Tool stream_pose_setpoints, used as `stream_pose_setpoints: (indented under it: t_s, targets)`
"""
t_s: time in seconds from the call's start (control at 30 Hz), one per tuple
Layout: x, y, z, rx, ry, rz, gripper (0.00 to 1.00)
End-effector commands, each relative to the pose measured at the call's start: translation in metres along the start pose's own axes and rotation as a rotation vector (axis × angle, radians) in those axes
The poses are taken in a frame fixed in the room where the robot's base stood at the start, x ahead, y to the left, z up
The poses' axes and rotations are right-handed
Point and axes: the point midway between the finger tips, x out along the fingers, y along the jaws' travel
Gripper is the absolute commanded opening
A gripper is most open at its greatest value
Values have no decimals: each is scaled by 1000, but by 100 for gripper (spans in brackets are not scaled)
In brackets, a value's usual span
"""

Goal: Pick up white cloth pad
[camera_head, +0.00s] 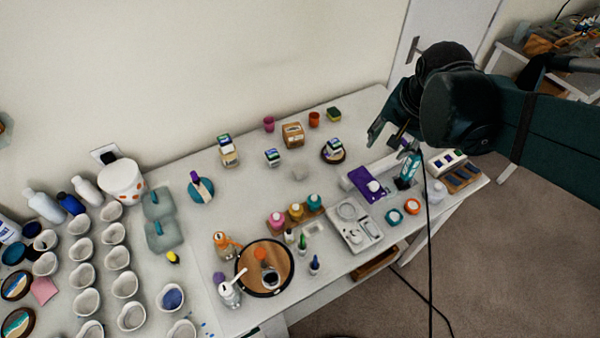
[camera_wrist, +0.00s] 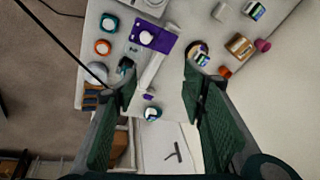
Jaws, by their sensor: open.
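A small pale, whitish lump (camera_head: 299,172), which looks like the white cloth pad, lies on the table between the small jars and the purple mat. In the wrist view, a pale piece (camera_wrist: 220,12) at the top edge appears to be the same pad. My gripper (camera_head: 391,143) is above the right end of the table, well to the right of the pad. In the wrist view my gripper (camera_wrist: 160,78) has its fingers wide apart with nothing held between them. The pad's folds and thickness are too small to tell.
A purple mat (camera_head: 359,178) with a white round item lies left of my gripper. A brown box (camera_head: 292,135) is further back. Bare table surrounds the pad.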

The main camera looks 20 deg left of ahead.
Motion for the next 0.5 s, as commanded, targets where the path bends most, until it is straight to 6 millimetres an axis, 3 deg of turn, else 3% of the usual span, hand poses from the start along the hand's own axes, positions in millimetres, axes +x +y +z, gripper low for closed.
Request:
stream_pose_setpoints:
  t_s: [0.5]
  targets:
    - [68, -79, 8, 143, -101, 54, 41]
